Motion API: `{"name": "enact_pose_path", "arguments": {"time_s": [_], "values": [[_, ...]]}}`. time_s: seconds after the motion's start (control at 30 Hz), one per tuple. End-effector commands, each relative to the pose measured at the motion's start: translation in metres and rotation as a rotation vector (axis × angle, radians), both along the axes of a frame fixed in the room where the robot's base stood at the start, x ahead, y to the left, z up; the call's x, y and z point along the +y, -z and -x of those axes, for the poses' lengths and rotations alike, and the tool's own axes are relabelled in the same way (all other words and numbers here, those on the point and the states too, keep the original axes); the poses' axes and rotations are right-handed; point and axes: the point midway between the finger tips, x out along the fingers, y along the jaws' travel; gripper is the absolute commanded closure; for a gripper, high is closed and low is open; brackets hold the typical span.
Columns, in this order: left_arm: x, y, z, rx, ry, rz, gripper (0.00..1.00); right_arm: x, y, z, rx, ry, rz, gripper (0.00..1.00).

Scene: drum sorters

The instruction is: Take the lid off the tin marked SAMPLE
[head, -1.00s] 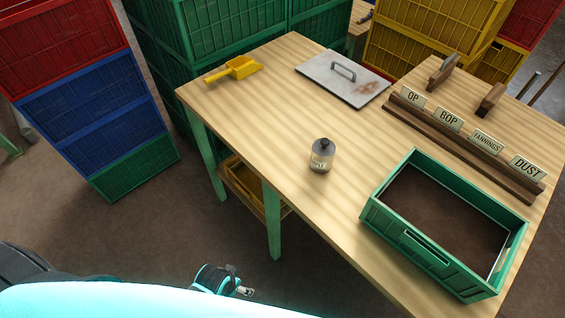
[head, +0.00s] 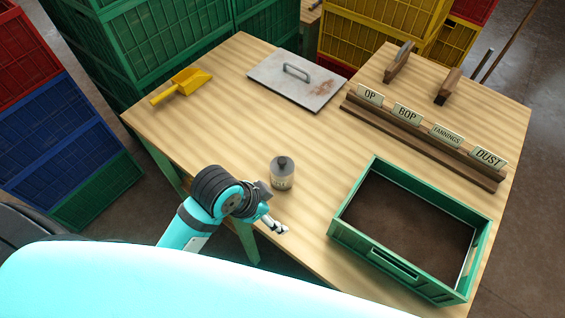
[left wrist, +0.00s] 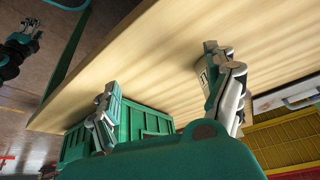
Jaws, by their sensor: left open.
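The tin (head: 282,178) is a small grey can with a dark knobbed lid on it and a pale label too blurred to read surely. It stands upright on the wooden table, left of the green crate. My left gripper (head: 274,226) is low and left of the tin in the picture, near the table's front edge, apart from it. In the left wrist view my left gripper (left wrist: 160,70) has its fingers spread with nothing between them; a pale bit with a dark mark shows by the right finger, perhaps the tin. My right gripper (left wrist: 30,32) seems to show small at top left.
A green crate (head: 345,238) of dark material stands right of the tin. Behind lie a metal plate with a handle (head: 265,83), a yellow scoop (head: 184,84) and a wooden rack (head: 420,140) with name cards. Table between tin and scoop is clear.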

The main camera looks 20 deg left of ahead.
Motion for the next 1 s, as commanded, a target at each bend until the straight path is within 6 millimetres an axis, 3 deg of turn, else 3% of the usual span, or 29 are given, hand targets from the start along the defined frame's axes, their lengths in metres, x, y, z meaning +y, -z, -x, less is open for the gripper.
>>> {"name": "enact_pose_path", "arguments": {"time_s": [0.27,0.47,0.57,0.7,0.9,1.0], "values": [[-0.046,-0.038,-0.04,-0.114,0.473,-0.041,0.13,0.001,-0.003,-0.036,-0.057,0.003,-0.005,0.6],[-0.066,-0.086,-0.071,-0.215,1.097,-0.204,0.13,0.001,-0.003,-0.034,-0.053,0.004,-0.004,0.6],[-0.058,-0.112,-0.084,-0.221,1.413,-0.314,0.13,0.002,-0.003,-0.028,-0.044,0.004,-0.005,0.6],[-0.032,-0.148,-0.099,-0.18,1.76,-0.436,0.13,0.004,-0.003,-0.022,-0.034,0.005,-0.007,0.6],[-0.001,-0.188,-0.109,-0.106,2.035,-0.502,0.13,0.007,-0.003,-0.021,-0.033,0.005,-0.011,0.6],[0.006,-0.195,-0.11,-0.088,2.09,-0.507,0.13,0.007,-0.003,-0.021,-0.033,0.005,-0.011,0.6]]}}
